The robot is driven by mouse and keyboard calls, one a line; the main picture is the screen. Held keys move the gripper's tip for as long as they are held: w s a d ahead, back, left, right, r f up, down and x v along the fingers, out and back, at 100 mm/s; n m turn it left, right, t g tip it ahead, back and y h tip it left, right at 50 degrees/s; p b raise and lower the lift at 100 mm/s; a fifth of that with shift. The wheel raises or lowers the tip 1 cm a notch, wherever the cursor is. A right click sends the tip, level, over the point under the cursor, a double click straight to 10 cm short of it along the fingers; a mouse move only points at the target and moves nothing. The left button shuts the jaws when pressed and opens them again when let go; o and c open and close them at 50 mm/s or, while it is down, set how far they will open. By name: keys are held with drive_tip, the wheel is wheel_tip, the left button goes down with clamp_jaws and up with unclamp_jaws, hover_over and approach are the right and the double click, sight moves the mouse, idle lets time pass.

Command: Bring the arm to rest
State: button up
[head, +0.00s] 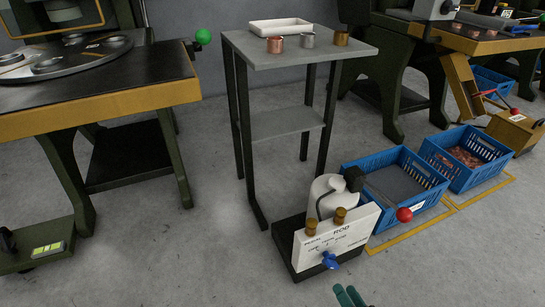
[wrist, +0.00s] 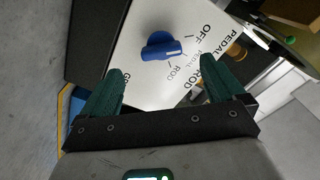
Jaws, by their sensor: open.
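My gripper (wrist: 162,96) shows in the wrist view with its two green fingers spread apart and nothing between them. Beyond the fingers is a white control panel (wrist: 142,82) with a blue knob (wrist: 160,47) on it; the fingers look apart from the knob. In the head view only the green fingertips (head: 349,296) show at the bottom edge. They are below and to the right of the white panel (head: 330,241) and its blue knob (head: 330,261). The rest of my arm is out of the head view.
A grey stand (head: 290,60) holds a white tray (head: 280,27) and small metal cups. Blue crates (head: 395,207) stand right of the panel's box, near a red ball (head: 404,215). A green machine with an orange-edged table (head: 100,101) is at left.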

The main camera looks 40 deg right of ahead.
drive_tip(key=a+r+n+g+y+p, duration=0.4)
drive_tip(key=a+n+g+y, duration=0.5)
drive_tip(key=a+n+y, duration=0.6)
drive_tip(key=s+d+r+m+g+h+p, duration=0.1)
drive_tip(key=s+r+g+h, duration=0.3)
drive_tip(key=r, duration=0.5)
drive_tip(key=s+d+r+m+g+h+p, duration=0.1)
drive_tip(key=s+r+g+h, duration=0.2)
drive_tip(key=r+h, duration=0.4)
wheel_tip(320, 180, up, 39)
drive_tip(key=p, duration=3.7)
drive_tip(key=shift+p, duration=0.3)
drive_tip(key=shift+d, duration=0.1)
